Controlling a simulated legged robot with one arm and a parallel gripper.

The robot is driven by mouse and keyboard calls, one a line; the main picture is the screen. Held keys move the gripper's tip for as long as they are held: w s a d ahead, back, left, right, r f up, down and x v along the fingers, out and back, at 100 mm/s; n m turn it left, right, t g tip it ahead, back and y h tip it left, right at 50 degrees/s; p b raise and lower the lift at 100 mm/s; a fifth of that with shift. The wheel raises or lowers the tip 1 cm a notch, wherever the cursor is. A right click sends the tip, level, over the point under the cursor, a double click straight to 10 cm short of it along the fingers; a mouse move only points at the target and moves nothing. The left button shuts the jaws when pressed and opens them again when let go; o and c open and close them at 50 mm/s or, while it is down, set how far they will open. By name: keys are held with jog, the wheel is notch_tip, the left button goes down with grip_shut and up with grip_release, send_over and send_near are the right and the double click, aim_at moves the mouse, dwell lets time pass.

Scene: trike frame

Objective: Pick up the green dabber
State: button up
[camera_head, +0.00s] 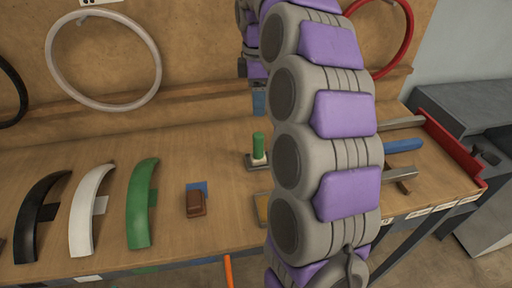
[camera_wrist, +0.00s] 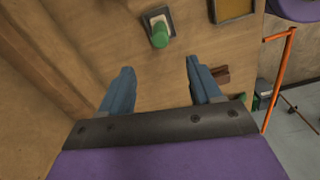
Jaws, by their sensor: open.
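The green dabber (camera_head: 258,145) stands upright on a small pale-and-dark base on the wooden bench, just left of my arm in the head view. In the wrist view the dabber (camera_wrist: 160,36) is at the top, ahead of my gripper's fingertips. My gripper (camera_wrist: 160,65) has its two blue-grey fingers spread apart with nothing between them. In the head view part of my gripper (camera_head: 258,100) shows above and behind the dabber, apart from it. My arm hides much of the gripper there.
Green (camera_head: 140,205), white (camera_head: 86,215) and black (camera_head: 35,220) fenders lie at left. A brown block (camera_head: 195,203) sits in front of the dabber. A shallow yellowish tray (camera_head: 262,208) is partly behind my arm. A blue-handled tool (camera_head: 403,145) lies at right. Rings hang on the back wall.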

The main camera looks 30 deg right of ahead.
aim_at(258, 134)
notch_tip(258, 134, down, 10)
jog(key=shift+d+f, duration=0.1)
jog(key=shift+f, duration=0.15)
jog(key=shift+a+f, duration=0.2)
jog(key=shift+f, duration=0.7)
notch_tip(258, 134, down, 4)
jog(key=shift+d, duration=0.15)
jog(key=c, duration=1.1)
jog(key=shift+r, duration=0.15)
jog(key=shift+r, duration=1.6)
jog(key=s+a, duration=0.1)
jog(key=s, duration=0.4)
jog(key=s+a+r, duration=0.1)
jog(key=s+a, duration=0.1)
jog(key=s, duration=0.3)
jog(key=s+a+b, duration=0.1)
jog(key=s, duration=0.4)
jog(key=shift+s+a+r, duration=0.2)
jog(key=shift+a+r, duration=0.1)
